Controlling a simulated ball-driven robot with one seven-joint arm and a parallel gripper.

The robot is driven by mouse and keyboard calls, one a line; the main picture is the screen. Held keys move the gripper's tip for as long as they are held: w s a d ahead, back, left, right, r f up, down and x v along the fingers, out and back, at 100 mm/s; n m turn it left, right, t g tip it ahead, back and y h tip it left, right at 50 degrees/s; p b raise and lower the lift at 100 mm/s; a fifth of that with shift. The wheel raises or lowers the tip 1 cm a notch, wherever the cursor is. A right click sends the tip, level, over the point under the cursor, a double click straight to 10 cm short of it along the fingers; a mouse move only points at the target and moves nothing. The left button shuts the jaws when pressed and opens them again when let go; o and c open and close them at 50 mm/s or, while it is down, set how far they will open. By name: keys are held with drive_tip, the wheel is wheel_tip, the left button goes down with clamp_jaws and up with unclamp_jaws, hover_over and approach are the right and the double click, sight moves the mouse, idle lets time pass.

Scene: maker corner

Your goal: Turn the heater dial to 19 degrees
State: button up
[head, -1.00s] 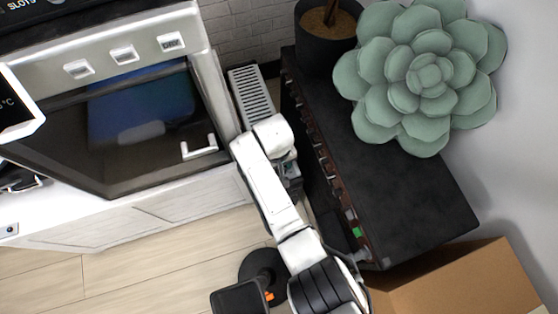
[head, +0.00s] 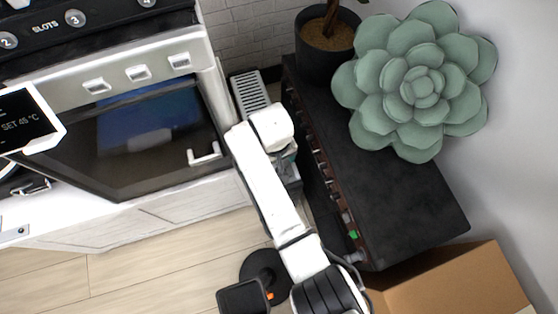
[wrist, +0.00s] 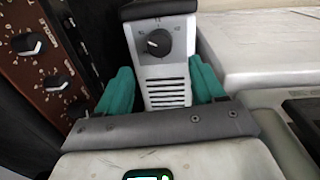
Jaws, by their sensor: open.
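The heater (head: 247,92) is a narrow pale unit with a slotted top, between the white cabinet and the black rack in the head view. In the wrist view its dial (wrist: 158,42) is a round dark knob on a pale front panel, above several vent slots. A light pointer mark shows on the knob's left part; the marks around it are too small to read. My gripper (wrist: 162,84) is open, its teal fingers on either side of the panel below the dial in the picture. In the head view my arm mostly hides the gripper and the dial.
A black rack (head: 385,190) with brown knobbed panels stands close on the right, carrying a potted plant (head: 325,50) and a green succulent (head: 420,85). An oven-like unit (head: 140,135) is on the left. A cardboard box (head: 455,285) lies at lower right. Wooden floor (head: 140,270) is clear at lower left.

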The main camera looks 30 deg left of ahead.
drive_tip(key=shift+s+r, duration=0.1)
drive_tip(key=shift+r, duration=1.3)
drive_tip(key=shift+r+p, duration=0.1)
drive_tip(key=shift+p, duration=0.25)
wheel_tip(320, 180, up, 21)
drive_tip(key=p, duration=2.1)
drive_tip(key=shift+r, duration=0.15)
drive_tip(key=shift+r+p, duration=0.3)
drive_tip(key=shift+p, duration=0.15)
